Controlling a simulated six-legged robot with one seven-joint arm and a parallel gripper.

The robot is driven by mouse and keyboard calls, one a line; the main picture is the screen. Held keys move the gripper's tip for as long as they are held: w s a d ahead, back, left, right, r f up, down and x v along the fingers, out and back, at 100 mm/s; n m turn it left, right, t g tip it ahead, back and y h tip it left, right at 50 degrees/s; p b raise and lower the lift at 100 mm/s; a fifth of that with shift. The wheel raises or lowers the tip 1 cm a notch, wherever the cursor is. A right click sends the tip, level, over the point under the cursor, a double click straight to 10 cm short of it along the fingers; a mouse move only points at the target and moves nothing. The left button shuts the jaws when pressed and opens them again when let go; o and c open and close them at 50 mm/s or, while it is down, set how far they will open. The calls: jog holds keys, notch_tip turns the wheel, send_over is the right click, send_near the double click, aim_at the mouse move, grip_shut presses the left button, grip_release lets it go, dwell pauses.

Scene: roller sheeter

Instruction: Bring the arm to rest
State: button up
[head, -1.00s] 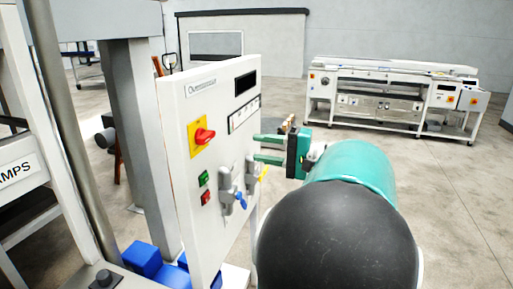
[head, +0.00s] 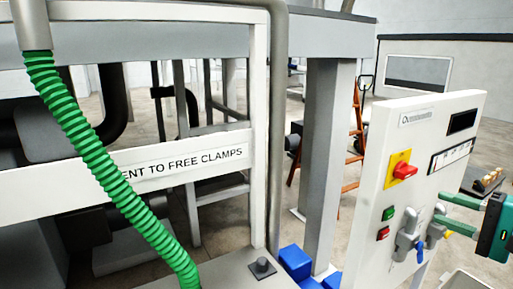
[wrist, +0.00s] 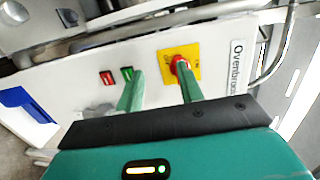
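My gripper (head: 440,207) is at the right edge of the head view, with its two green fingers pointing left in front of the white control panel (head: 445,118). The fingers are apart with nothing between them, so it is open. Most of my arm is out of the head view. In the wrist view my gripper (wrist: 159,68) faces the panel, with the red rotary switch on its yellow plate (wrist: 194,52) beyond one fingertip. I cannot tell whether the fingertips touch the panel.
The panel carries a red switch (head: 404,171), a green button (head: 388,213), a red button (head: 383,234) and grey valves with blue and yellow handles. A machine frame with a green ribbed hose (head: 100,165) stands left. An orange ladder (head: 355,130) is behind.

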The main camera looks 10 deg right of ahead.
jog(key=w+a+f+n+g+y, duration=0.1)
jog(key=w+a+f+n+g, duration=0.2)
jog(key=a, duration=0.8)
jog(key=s+a+f+n+g+h, duration=0.3)
jog(key=a+f+n+h, duration=0.1)
jog(key=a, duration=0.5)
jog(key=s+a+f+n+g+h, duration=0.3)
jog(key=a+f+n, duration=0.3)
jog(key=a+f, duration=0.2)
jog(key=shift+s+a+f+g+h, duration=0.3)
jog(key=shift+s+a+h, duration=0.35)
jog(key=shift+a, duration=0.5)
jog(key=shift+s, duration=0.15)
